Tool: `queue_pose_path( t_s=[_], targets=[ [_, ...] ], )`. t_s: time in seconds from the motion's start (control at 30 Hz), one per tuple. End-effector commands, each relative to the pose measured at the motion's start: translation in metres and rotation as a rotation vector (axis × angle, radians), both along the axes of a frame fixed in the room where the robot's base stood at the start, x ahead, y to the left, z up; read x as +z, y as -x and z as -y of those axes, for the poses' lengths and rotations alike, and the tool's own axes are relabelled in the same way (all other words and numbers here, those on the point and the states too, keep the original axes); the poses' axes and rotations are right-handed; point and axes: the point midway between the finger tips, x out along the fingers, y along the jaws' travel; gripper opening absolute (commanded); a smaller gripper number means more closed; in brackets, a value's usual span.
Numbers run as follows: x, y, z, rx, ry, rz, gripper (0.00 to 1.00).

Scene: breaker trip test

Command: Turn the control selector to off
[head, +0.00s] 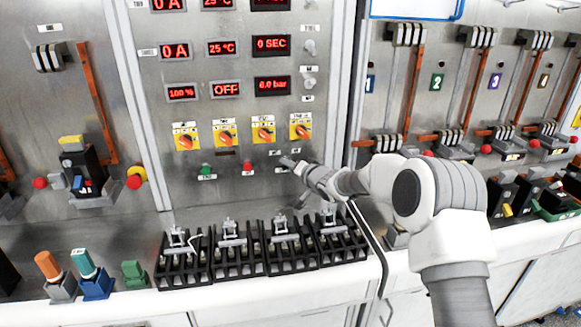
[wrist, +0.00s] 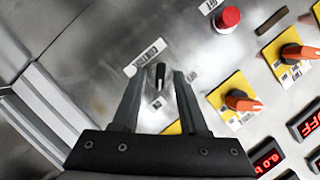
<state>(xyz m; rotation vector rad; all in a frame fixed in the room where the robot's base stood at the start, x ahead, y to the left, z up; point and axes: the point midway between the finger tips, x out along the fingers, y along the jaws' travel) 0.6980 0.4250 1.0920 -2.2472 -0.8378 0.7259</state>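The control selector (wrist: 161,76) is a small black knob on the metal panel, beside a label that appears to read CONTROL (wrist: 146,57). In the wrist view it shows between the tips of my gripper (wrist: 159,78), with a gap on each side. My gripper is open and holds nothing. How far the fingertips are from the panel is hard to tell. In the head view my gripper (head: 294,166) is at the lower right of the middle panel, and it largely hides the selector. The small position marks by the knob are too small to read.
A row of orange knobs on yellow plates (head: 263,134) sits above. A red button (head: 247,167) and a green button (head: 206,170) are to the left. Black breaker racks (head: 232,252) stand on the white bench below my gripper.

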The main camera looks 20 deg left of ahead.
Motion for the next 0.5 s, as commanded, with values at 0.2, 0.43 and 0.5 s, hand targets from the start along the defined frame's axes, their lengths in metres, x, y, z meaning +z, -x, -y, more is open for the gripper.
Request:
queue_pose_path(
  t_s=[0.2,0.43,0.5],
  targets=[
    [0.0002,0.0001,0.0001,0.0,0.0,0.0,0.02],
    [0.0002,0.0002,0.0002,0.0,0.0,0.0,0.0],
    [0.0001,0.0002,0.0001,0.0,0.001,0.001,0.0]
  ],
)
